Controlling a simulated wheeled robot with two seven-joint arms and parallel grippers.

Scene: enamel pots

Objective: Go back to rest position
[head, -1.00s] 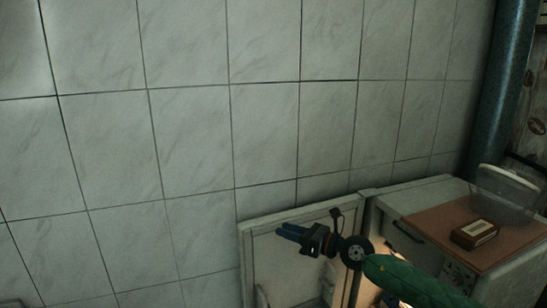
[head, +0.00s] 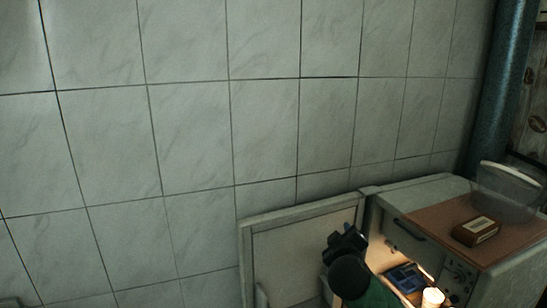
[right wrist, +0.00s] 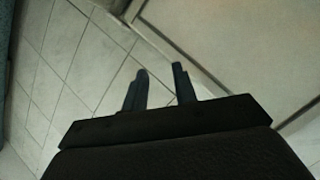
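My right gripper (head: 346,238) is in front of the open white door of a small lit fridge in the head view, with its fingers mostly hidden behind its own body. In the right wrist view its two dark fingers (right wrist: 161,85) stand apart with nothing between them, so it is open and empty. Pale floor or wall tiles and a pale panel show beyond the fingers. My left gripper is not in view.
The fridge door (head: 296,255) stands open to the left of the lit fridge (head: 403,240). Inside are a blue item (head: 407,278) and a white item (head: 433,297). On top are a brown box (head: 475,230) and a clear container (head: 506,190). The tiled wall (head: 190,130) is bare.

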